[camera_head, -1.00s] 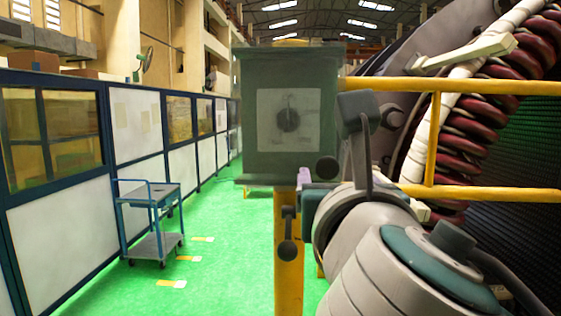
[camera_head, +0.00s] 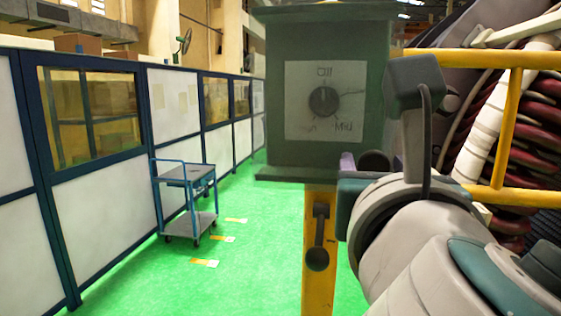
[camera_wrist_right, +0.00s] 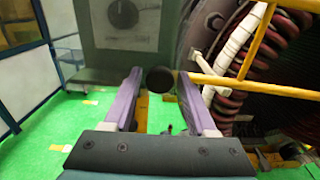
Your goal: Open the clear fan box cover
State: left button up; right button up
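The fan box (camera_head: 275,100) is a grey-green box on a yellow post, right of centre in the head view. Its front shows a pale plate with a dark dial (camera_head: 323,101), slightly hazy as if behind the clear cover. The cover looks shut; its edges are hard to make out. A dark round knob (camera_head: 375,163) is at the box's lower right. My right gripper (camera_wrist_right: 160,82) is open, with purple fingers pointing at the box. In the wrist view, the knob (camera_wrist_right: 160,80) appears between the fingertips; contact cannot be told. My left gripper is not in view.
The yellow post (camera_head: 318,270) carries a dark lever. A yellow railing (camera_head: 480,60) and the large stator with red coils (camera_head: 537,155) are close on the right. A blue trolley (camera_head: 187,180) stands left by white partitions (camera_head: 115,215). Green floor between is open.

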grip_shut()
jog(key=shift+d, duration=0.1)
dwell(1.0)
